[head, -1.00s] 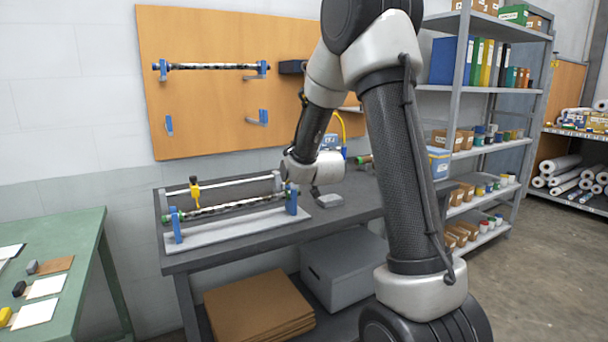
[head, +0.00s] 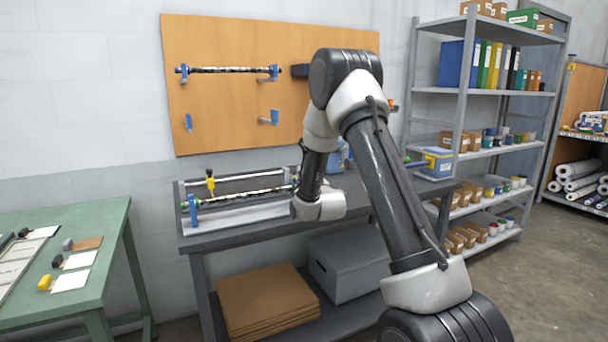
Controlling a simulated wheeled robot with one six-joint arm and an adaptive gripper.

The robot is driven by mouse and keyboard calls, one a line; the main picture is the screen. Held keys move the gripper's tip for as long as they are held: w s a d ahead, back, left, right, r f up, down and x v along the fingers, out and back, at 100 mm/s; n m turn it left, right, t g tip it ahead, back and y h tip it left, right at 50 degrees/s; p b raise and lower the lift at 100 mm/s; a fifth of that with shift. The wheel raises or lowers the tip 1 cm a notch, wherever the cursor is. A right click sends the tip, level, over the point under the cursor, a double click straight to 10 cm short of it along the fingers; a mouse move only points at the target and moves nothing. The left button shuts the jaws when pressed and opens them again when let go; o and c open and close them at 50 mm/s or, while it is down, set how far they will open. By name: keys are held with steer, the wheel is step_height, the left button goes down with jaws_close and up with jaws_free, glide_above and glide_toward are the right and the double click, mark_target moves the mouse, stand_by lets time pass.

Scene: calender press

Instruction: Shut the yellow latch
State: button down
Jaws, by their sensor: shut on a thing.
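A yellow latch (head: 211,182) stands upright at the left end of the press on the grey workbench (head: 250,234). A dark and light patterned roller (head: 245,196) lies across the press from that post. The roller's right end is partly hidden by my arm, with a small bit of yellow beside it. My wrist is in front of the press's right end. My gripper's fingers are hidden behind my wrist, so I cannot see what they touch.
A wooden board (head: 230,130) behind the bench carries another roller (head: 226,70) on blue holders. A green table (head: 105,225) stands at the left. A grey box (head: 345,265) and cardboard sheets (head: 262,300) lie below the bench. A shelf unit (head: 462,120) stands at the right.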

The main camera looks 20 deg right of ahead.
steer(key=shift+s+f+t, duration=0.2)
steer(key=shift+f+t, duration=0.8)
steer(key=shift+t, duration=0.3)
steer(key=c, duration=1.5)
jaws_free()
steer(key=v, duration=1.2)
steer(key=shift+f, duration=0.15)
